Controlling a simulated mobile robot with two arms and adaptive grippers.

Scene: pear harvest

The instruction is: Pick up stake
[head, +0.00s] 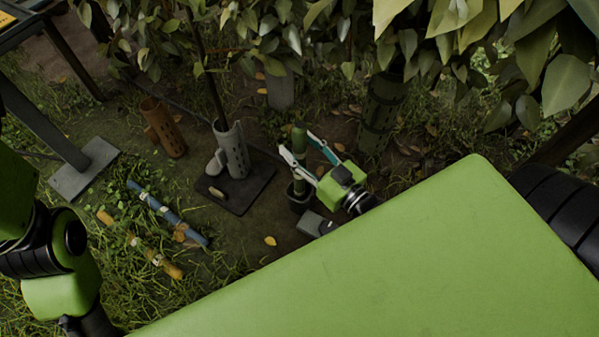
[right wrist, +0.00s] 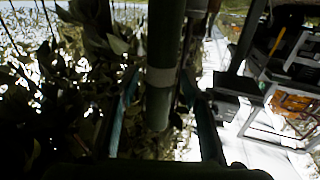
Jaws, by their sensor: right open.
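A green stake (head: 299,160) stands upright in a small dark holder (head: 299,198) on the ground. My right gripper (head: 298,143) is open, with one finger on each side of the stake. In the right wrist view, the stake (right wrist: 160,95), with a pale band, runs between the two fingers; I cannot tell whether either finger touches it. A blue stake (head: 165,212) and an orange-yellow stake (head: 140,245) lie on the grass at the left. My left arm shows at the left edge, but its gripper is out of the frame.
A grey perforated tree guard (head: 233,150) stands around a thin trunk on a dark square mat (head: 247,196). A brown guard (head: 163,128) and a dark guard (head: 381,112) stand nearby. Leafy branches (head: 450,60) hang above. A metal post foot (head: 86,168) is at the left.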

